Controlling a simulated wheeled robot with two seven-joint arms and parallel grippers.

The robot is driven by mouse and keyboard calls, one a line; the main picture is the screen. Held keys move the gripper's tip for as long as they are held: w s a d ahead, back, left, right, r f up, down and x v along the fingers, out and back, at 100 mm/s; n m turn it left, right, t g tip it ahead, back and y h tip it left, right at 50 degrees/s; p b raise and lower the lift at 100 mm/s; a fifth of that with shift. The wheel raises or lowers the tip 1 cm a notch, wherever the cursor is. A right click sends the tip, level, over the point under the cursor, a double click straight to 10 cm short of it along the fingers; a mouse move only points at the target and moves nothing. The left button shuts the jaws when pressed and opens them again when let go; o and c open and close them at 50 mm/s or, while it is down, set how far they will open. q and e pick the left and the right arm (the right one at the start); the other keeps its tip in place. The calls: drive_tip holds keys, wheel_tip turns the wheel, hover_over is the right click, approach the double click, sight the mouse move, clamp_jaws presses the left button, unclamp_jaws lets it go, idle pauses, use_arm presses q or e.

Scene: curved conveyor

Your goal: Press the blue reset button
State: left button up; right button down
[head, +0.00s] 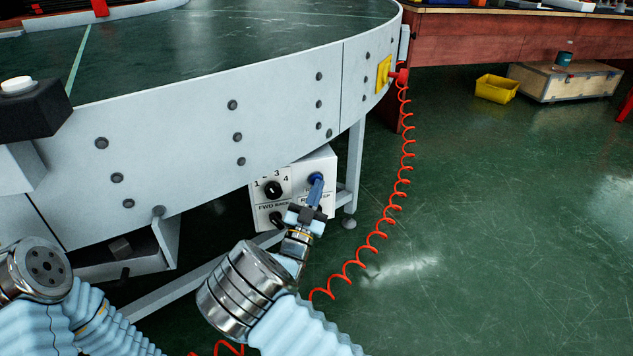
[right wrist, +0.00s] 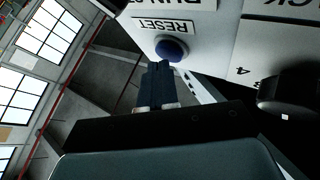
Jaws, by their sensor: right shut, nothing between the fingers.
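The blue reset button (right wrist: 171,48) sits on a white control box (head: 323,165) under the conveyor's outer rim. In the right wrist view the button is by the "RESET" label (right wrist: 165,25). My right gripper (right wrist: 160,66) is shut and empty, its fingertips right at the button's edge. I cannot tell whether they touch it. In the head view my right gripper (head: 316,183) points up at the box face and partly covers the button and its labels. My left gripper is not in view; only part of my left arm shows at lower left.
The box also carries a black rotary knob (head: 272,189) with number marks and another black knob (head: 276,219) below it. A red coiled cord (head: 383,230) hangs to the right. The conveyor's wall (head: 190,130) overhangs the box; a metal leg (head: 355,165) stands close right.

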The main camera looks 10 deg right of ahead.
drive_tip(key=shift+w, duration=0.25)
idle(0.5)
drive_tip(key=shift+s, duration=0.85)
drive_tip(key=shift+s+d+b, duration=0.1)
drive_tip(key=shift+s+b, duration=0.25)
drive_tip(key=shift+s, duration=2.15)
